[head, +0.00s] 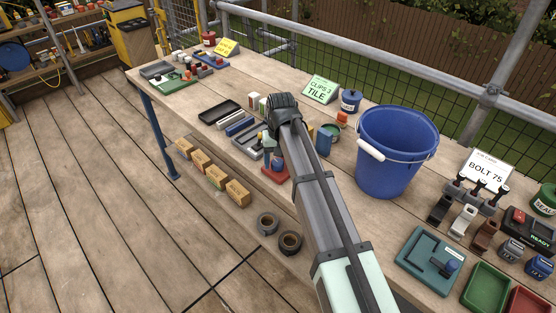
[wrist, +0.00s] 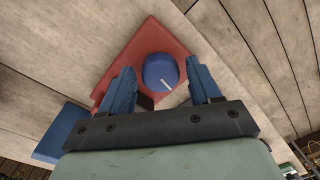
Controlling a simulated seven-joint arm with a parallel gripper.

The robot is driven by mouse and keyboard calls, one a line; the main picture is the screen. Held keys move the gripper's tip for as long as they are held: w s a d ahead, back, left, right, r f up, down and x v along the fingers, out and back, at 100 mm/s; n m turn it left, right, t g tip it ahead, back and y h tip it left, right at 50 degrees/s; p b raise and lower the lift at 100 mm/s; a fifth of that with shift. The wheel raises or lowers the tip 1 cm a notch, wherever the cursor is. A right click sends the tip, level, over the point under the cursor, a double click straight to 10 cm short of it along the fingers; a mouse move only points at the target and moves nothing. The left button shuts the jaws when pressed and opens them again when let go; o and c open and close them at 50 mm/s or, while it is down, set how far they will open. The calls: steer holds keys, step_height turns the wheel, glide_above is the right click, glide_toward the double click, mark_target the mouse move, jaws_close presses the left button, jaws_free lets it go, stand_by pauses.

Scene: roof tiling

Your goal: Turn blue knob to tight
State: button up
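A blue round knob (wrist: 160,70) with a white pointer line sits on a red plate (wrist: 125,60) in the wrist view. The line points to the lower right. No "tight" marking is readable. My gripper (wrist: 159,82) is open, one blue finger on each side of the knob, with visible gaps. I cannot tell how far above it the fingertips are. In the head view the red plate (head: 275,175) lies at the bench's front edge; my arm covers part of this spot, and my gripper (head: 270,150) is over it.
A large blue bucket (head: 392,150) stands right of my arm. A teal plate with a small blue part (head: 452,265) lies at the lower right. Trays and blocks (head: 235,120) lie left of my gripper. A green-and-white sign (head: 320,89) stands behind.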

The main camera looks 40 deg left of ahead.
mark_target(280, 162)
steer(key=shift+o, duration=0.4)
step_height(280, 162, up, 14)
steer(key=shift+w+d, duration=0.15)
steer(key=shift+w, duration=0.1)
stand_by(0.3)
steer(key=shift+f, duration=0.1)
stand_by(0.3)
